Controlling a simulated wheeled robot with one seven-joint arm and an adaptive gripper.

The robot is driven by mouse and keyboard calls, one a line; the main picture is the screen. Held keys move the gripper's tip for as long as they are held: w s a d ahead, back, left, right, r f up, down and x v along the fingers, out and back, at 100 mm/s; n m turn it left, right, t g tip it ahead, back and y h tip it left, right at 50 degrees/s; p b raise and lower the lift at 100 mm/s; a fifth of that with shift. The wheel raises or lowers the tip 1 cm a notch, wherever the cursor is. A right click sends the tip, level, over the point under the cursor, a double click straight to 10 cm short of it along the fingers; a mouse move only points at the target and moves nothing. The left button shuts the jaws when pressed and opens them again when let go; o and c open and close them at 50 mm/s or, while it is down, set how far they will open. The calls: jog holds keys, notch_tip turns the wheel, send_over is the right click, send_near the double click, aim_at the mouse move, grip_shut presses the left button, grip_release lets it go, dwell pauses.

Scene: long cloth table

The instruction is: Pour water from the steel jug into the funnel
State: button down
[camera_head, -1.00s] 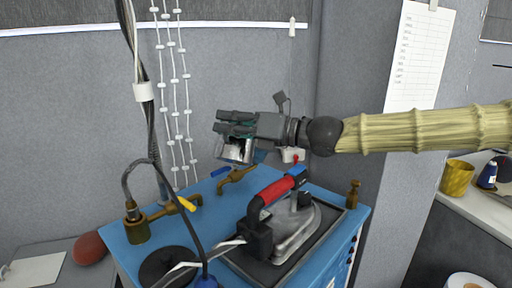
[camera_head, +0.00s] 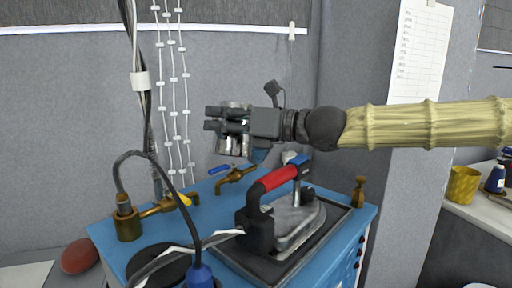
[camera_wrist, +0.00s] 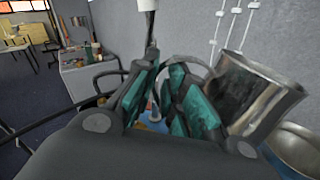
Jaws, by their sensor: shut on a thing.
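My gripper (camera_head: 222,118) is above the blue cabinet, in front of the grey wall. It is shut on the steel jug (camera_head: 230,146), which is partly hidden by the fingers. In the wrist view the jug (camera_wrist: 262,95) is a shiny cylinder right of the green-padded fingers (camera_wrist: 165,100), with a handle loop by them. A round metal rim (camera_wrist: 300,150) shows at the lower right of the wrist view, beyond the jug. I cannot tell whether it is the funnel. No funnel is clear in the head view. Water inside the jug cannot be seen.
The blue cabinet (camera_head: 112,240) carries an iron with a red handle (camera_head: 272,182) on a dark plate, brass taps (camera_head: 235,180) and a black hose (camera_head: 170,172). White beaded cords (camera_head: 175,90) hang behind the gripper. A side counter (camera_head: 480,215) stands at right.

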jog(key=shift+s+a+f+n+b, duration=0.2)
jog(key=shift+s+n+b, duration=0.2)
jog(key=shift+n+b, duration=0.4)
jog(key=shift+s+a+f+n+b, duration=0.2)
jog(key=shift+s+n+b, duration=0.25)
jog(key=shift+b, duration=0.65)
